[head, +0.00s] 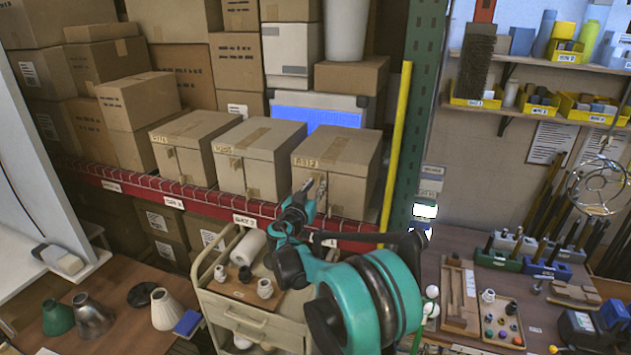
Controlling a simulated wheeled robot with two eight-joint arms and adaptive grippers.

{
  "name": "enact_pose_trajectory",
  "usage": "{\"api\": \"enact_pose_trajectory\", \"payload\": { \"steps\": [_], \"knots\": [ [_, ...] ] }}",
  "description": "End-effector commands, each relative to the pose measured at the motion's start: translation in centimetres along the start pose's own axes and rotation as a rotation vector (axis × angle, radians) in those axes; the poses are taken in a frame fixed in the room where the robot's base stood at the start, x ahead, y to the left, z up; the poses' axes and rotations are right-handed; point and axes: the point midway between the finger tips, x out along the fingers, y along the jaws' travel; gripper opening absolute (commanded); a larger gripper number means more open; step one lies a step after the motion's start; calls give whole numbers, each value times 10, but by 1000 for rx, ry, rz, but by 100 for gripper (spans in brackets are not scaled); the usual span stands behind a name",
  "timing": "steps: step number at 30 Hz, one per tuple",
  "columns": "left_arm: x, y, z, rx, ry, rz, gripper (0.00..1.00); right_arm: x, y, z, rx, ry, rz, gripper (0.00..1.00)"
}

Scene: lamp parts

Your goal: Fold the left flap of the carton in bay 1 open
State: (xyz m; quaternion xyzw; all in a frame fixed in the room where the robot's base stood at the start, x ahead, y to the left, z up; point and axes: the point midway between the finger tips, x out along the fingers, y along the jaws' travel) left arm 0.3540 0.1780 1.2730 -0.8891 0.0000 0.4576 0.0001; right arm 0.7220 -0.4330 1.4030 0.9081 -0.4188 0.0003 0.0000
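Three closed brown cartons stand in a row on the red-edged shelf: a left carton (195,147), a middle carton (257,158) and a right carton (337,170). Each has a tape strip over its top and front and a small label at the top front edge. The labels are too small to tell surely which bay is which. No flap stands open. My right gripper (315,190) is in front of the right carton's front face, fingers pointing up. I cannot tell whether it touches the carton or how far its fingers are apart. My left gripper is not in view.
A yellow post (396,140) and a green rack upright (420,110) stand right of the right carton. A cream cart (250,318) with small parts stands below the shelf. A blue-lit case (318,110) and stacked boxes (140,100) are behind the cartons.

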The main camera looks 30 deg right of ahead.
Motion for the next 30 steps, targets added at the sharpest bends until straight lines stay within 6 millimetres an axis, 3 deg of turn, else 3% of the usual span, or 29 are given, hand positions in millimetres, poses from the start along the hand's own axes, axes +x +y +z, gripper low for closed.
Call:
{"api": "enact_pose_trajectory", "payload": {
  "steps": [6,14,15,18,30],
  "knots": [
    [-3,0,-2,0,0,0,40,22,0,0,0,-1,0,25],
    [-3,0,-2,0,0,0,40,24,0,0,0,-1,0,25],
    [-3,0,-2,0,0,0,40,24,0,0,0,-1,0,22],
    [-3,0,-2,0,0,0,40,24,0,0,0,-1,0,0],
    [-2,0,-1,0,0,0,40,21,-2,0,-1,-1,18,0]
  ]
}}
